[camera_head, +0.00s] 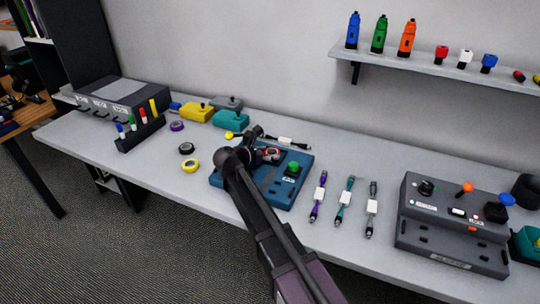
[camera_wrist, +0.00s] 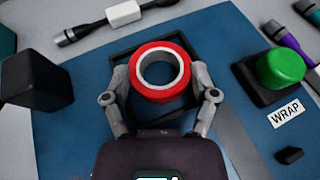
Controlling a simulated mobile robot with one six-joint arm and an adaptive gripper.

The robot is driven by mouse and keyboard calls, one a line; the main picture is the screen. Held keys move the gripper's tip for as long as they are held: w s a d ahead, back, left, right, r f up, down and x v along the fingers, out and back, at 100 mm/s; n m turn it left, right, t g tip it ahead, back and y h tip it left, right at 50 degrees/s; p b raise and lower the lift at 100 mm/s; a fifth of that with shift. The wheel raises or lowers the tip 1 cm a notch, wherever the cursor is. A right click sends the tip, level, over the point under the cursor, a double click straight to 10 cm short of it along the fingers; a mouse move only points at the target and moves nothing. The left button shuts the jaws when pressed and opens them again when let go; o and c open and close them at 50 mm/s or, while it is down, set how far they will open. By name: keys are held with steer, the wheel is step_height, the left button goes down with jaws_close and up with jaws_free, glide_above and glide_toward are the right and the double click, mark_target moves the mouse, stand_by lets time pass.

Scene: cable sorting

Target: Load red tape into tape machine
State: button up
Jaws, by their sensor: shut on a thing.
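The red tape roll (camera_wrist: 160,99) is held between the two fingers of my gripper (camera_wrist: 160,95) in the wrist view. It sits over a dark square frame on the blue tape machine (camera_wrist: 75,140); I cannot tell whether it touches the frame. In the head view, my gripper (camera_head: 268,155) is above the blue tape machine (camera_head: 266,198), with the red roll (camera_head: 272,154) partly hidden at its end. The machine has a green button (camera_wrist: 281,68) beside a WRAP label, to the right of the roll. The button also shows in the head view (camera_head: 293,167).
Purple, black and yellow tape rolls (camera_head: 191,166) lie left of the machine. Several cables (camera_head: 345,200) lie to its right, and one lies behind it (camera_head: 288,141). A grey control box (camera_head: 453,235) stands at the right. A pen holder (camera_head: 140,134) stands at the left.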

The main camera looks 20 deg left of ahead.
steer(key=shift+f, duration=0.2)
steer(key=o, duration=0.9)
steer(key=shift+r, duration=0.15)
steer(key=shift+r, duration=0.15)
steer(key=shift+s+a+r, duration=0.1)
steer(key=shift+s+a, duration=0.05)
steer(key=shift+s, duration=0.1)
steer(key=p+v, duration=0.4)
steer(key=v, duration=0.5)
steer(key=shift+s+a+r, duration=0.1)
steer(key=shift+s+r, duration=0.15)
steer(key=shift+v, duration=0.85)
steer(key=shift+f, duration=0.1)
